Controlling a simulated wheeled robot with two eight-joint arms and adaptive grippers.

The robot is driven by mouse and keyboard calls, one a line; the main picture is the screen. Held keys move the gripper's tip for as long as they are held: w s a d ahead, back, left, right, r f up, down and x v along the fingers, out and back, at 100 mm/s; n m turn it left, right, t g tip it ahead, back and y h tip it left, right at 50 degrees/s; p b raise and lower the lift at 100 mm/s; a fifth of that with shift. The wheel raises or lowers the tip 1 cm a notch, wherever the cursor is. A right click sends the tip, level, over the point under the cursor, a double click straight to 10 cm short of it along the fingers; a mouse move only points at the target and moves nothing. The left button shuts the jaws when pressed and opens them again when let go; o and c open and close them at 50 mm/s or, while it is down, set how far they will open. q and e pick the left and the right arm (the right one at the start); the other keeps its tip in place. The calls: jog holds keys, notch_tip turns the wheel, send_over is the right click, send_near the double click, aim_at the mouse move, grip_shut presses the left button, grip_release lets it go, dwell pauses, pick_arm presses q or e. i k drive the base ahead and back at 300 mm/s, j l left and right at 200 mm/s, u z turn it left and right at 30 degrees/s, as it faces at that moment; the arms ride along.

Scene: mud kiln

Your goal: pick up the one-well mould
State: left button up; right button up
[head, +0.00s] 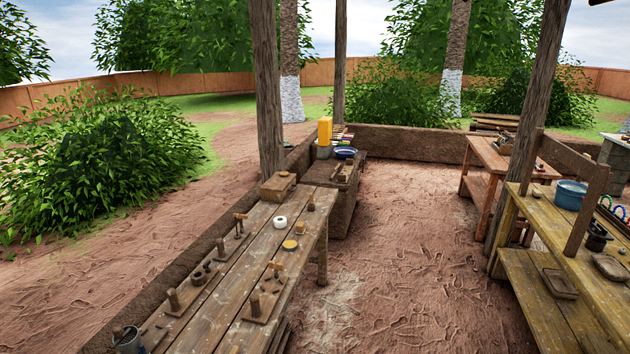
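I cannot tell for sure which object is the one-well mould. On the lower shelf at the right lies a small rectangular wooden piece with a single shallow recess (560,283), which looks like a one-well mould. A similar shallow brown piece (610,267) lies on the bench top above it, near the right edge. A brown wooden block or box (278,187) sits at the far end of the long left table, its top detail too small to read. Neither of my grippers is in view.
The right bench (535,212) carries a blue basin (571,194) and a dark pot (597,236). Wooden posts (268,90) stand around. The earth floor (405,255) between is clear.

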aim_at(280, 222)
jog(key=i+l+z, duration=0.1)
jog(key=i+z, duration=0.2)
jog(key=i, duration=1.45)
jog(key=i+u, duration=0.35)
jog(key=i+l+u, duration=0.15)
jog(key=u, duration=0.15)
jog(key=i+l+u, duration=0.6)
jog(key=u, duration=0.2)
jog(key=i+l+u, duration=0.25)
jog(key=u, duration=0.15)
jog(key=i+l+u, duration=0.15)
jog(key=l+u, duration=0.3)
jog(key=i+l+u, duration=0.1)
jog(key=l+u, duration=0.35)
